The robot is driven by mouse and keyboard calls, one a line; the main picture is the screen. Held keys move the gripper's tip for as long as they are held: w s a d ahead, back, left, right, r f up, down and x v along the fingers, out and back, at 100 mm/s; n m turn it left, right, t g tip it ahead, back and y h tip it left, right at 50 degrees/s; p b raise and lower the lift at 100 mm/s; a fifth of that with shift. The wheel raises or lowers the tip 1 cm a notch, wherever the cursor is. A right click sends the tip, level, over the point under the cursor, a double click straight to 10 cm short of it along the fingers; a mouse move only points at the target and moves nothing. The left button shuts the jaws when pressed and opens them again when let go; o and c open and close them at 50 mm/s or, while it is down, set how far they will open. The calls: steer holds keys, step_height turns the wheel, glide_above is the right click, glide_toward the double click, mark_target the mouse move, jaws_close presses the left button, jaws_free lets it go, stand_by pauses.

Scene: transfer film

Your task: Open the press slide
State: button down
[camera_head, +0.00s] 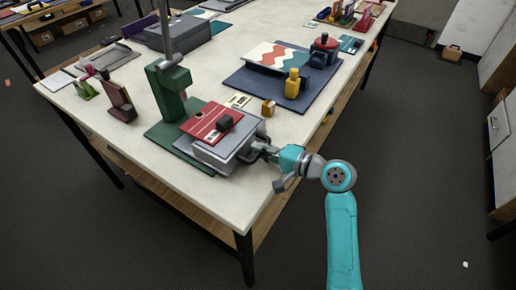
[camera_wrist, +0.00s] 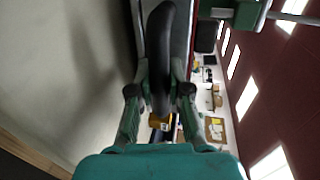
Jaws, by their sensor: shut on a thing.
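The green press (camera_head: 170,88) stands near the table's front corner, with its column upright on a green base plate. Its grey slide (camera_head: 228,158) lies in front of the column. A red plate (camera_head: 203,118) with a dark block (camera_head: 225,122) rests on top of the slide. A dark curved handle (camera_head: 249,147) is on the slide's right side, and it fills the middle of the wrist view (camera_wrist: 160,40). My gripper (camera_head: 264,149) is shut on this handle, with one finger on each side in the wrist view (camera_wrist: 161,92). The slide's far end is partly hidden.
A small wooden block (camera_head: 268,108) stands near the slide. The floor right of the table is free.

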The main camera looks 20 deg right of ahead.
steer(key=f+v, duration=0.1)
steer(key=v, duration=0.7)
steer(key=shift+s+d+f, duration=0.2)
steer(key=shift+s+f, duration=0.1)
steer(key=shift+f, duration=0.1)
steer(key=c, duration=1.1)
jaws_free()
steer(key=v, duration=1.2)
